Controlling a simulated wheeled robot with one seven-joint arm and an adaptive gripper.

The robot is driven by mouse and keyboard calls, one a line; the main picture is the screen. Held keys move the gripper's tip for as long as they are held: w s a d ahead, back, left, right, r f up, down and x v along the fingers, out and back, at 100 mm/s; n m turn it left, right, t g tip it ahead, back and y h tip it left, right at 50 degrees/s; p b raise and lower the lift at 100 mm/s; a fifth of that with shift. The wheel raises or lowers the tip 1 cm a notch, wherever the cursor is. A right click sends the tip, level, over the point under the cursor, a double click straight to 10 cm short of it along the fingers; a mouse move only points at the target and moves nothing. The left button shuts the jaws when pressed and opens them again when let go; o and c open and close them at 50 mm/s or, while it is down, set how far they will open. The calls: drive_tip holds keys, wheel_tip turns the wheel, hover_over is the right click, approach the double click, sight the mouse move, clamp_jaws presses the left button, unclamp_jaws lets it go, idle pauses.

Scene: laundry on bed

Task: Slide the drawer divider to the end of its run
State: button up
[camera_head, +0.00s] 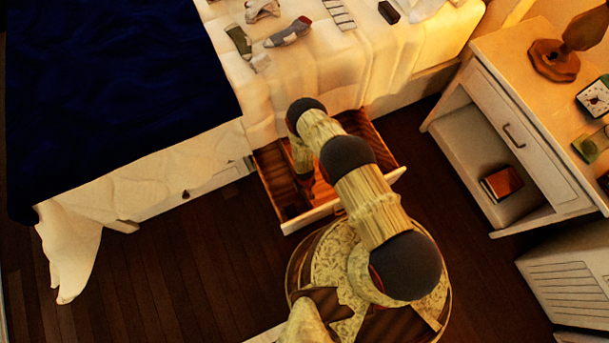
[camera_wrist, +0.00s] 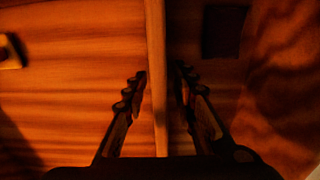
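The drawer (camera_head: 306,218) stands pulled out from under the bed in the head view. The divider (camera_wrist: 156,60) is a thin wooden board, running from top to bottom through the middle of the wrist view. My gripper (camera_wrist: 160,78) is open, with one dark finger on each side of the divider. The left fingertip is very close to the board; a narrow dark gap shows at the right one. In the head view my arm reaches down into the drawer and hides most of the divider and the fingers.
A dark square item (camera_wrist: 224,31) lies right of the divider, and a pale-and-dark item (camera_wrist: 11,51) lies at the far left. Socks (camera_head: 288,33) lie on the bed above the drawer. A nightstand (camera_head: 525,115) stands to the right, with open floor between.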

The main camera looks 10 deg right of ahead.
wheel_tip(320, 180, up, 12)
drive_tip(key=shift+f, duration=0.25)
idle(0.3)
idle(0.4)
